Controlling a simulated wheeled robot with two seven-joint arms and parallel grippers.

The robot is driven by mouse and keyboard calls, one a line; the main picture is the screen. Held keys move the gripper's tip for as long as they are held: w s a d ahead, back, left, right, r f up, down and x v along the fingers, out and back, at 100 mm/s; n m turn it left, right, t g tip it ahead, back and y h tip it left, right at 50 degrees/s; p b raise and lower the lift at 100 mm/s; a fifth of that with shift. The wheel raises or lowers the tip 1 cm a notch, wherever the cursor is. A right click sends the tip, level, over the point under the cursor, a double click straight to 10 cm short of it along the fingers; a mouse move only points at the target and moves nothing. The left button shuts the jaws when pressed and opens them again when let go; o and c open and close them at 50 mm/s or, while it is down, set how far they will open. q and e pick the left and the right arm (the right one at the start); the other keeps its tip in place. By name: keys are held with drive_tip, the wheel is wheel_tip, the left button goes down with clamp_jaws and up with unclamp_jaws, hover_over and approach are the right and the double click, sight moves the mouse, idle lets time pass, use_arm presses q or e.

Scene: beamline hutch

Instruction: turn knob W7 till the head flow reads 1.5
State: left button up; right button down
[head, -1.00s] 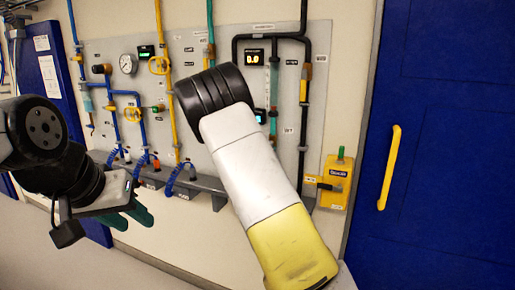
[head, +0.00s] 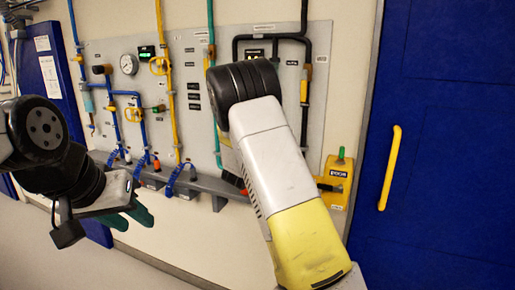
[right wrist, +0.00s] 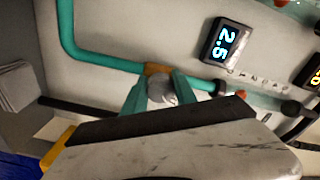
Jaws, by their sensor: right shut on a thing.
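In the right wrist view my right gripper (right wrist: 162,92) has its two green fingers on either side of a round grey knob (right wrist: 161,89) on the teal pipe, shut on it. No label on this knob is readable, so I cannot confirm it is W7. A small display (right wrist: 227,43) with cyan digits, turned sideways, reads 2.5 beside it. In the head view my right arm hides the right gripper, the knob and this display. My left gripper (head: 128,217) hangs at the lower left, away from the panel; its finger gap is unclear.
The grey panel (head: 318,100) carries blue, yellow, teal and black pipes. An amber display (right wrist: 314,74) is cut off at the right wrist view's edge. A yellow box (head: 337,182) hangs at the panel's lower right. A blue door (head: 450,130) with a yellow handle (head: 390,168) stands right.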

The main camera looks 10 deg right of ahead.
drive_tip(key=c, duration=1)
unclamp_jaws()
drive_tip(key=v, duration=0.7)
drive_tip(key=shift+s+a, duration=0.2)
drive_tip(key=shift+s, duration=0.15)
